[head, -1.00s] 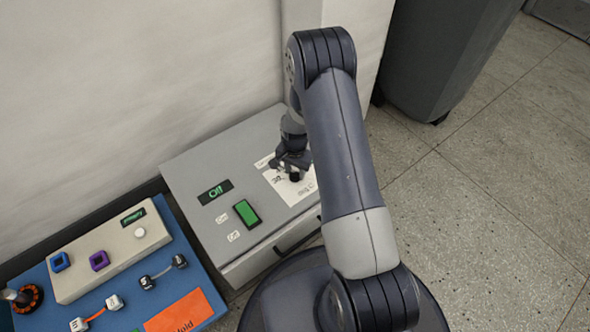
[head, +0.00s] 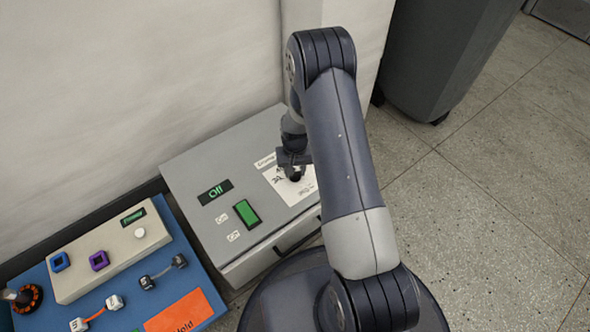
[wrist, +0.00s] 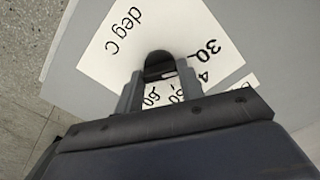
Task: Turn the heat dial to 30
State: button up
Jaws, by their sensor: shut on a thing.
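The heat dial is a dark round knob (wrist: 158,66) in the wrist view, standing on a white scale card (wrist: 115,50) marked "deg C" with 30 and parts of other numbers. My gripper (wrist: 160,80) is shut on the dial, one finger on each side. A small pale mark shows at the knob's near side, but I cannot tell which number it points to. In the head view my gripper (head: 294,168) is over the white card (head: 307,187) on the grey box (head: 200,165), and the knob is mostly hidden.
The grey box also carries a display reading "Off" (head: 215,192) and a green switch (head: 247,214). A blue board (head: 190,272) with a beige panel (head: 100,245) lies to the left. A wall stands behind, and a dark bin (head: 440,60) stands at the upper right.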

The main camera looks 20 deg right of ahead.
aim_at(295, 173)
dwell(0.4)
jog(key=o, duration=1)
jog(key=shift+r, duration=0.1)
notch_tip(295, 173, up, 11)
jog(key=p, duration=0.4)
jog(key=shift+f, duration=0.2)
notch_tip(295, 173, down, 11)
jog(key=b, duration=0.4)
jog(key=shift+r, duration=0.1)
